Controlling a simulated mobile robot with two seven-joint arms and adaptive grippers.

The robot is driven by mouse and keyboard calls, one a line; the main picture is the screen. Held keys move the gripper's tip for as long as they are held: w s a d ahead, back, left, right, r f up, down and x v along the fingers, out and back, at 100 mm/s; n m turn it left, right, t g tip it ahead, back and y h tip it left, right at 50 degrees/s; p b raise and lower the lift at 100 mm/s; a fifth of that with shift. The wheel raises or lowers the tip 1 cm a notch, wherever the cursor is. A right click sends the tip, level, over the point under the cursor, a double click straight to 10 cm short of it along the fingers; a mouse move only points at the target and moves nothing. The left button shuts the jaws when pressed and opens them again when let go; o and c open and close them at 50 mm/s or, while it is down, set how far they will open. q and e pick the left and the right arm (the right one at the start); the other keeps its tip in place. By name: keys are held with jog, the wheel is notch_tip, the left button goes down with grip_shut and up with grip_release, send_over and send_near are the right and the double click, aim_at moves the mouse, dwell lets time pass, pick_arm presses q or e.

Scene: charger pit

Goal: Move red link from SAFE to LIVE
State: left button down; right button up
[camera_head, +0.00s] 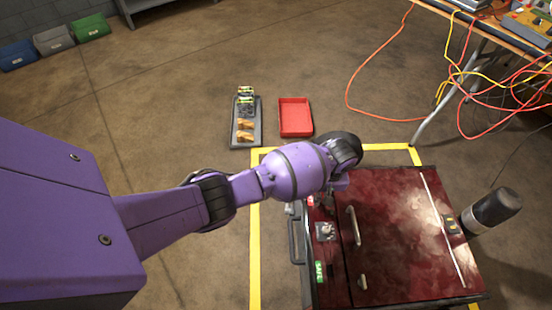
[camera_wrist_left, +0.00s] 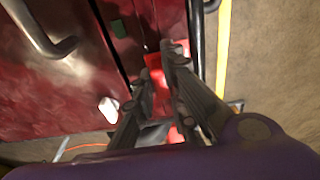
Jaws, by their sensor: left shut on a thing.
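The dark red cabinet (camera_head: 400,240) fills the lower right of the head view. A green SAFE label (camera_head: 320,271) is on its left strip, and a small red patch (camera_head: 311,201) shows farther up that strip. My left gripper (camera_head: 328,196) is over the strip's far end, mostly hidden under my purple wrist. In the left wrist view my left gripper (camera_wrist_left: 157,68) has its fingers closed on a red piece, the red link (camera_wrist_left: 156,74). The fingers hide part of it, so I cannot tell whether it touches the panel. My right gripper is not in view.
Metal handles (camera_head: 354,226) stand up from the cabinet top. A dark cylinder (camera_head: 492,212) is at its right edge. A red tray (camera_head: 295,117) and a grey tray (camera_head: 236,131) with items lie on the floor behind. Cables (camera_head: 470,90) tangle at a table, upper right.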

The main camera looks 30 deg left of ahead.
pick_arm(q)
jog(key=shift+w, duration=0.15)
jog(key=c, duration=1.7)
grip_release()
jog(key=shift+f, duration=0.1)
jog(key=r, duration=0.8)
jog(key=s+d+r, duration=0.1)
jog(key=r, duration=0.3)
jog(key=shift+d+f, duration=0.1)
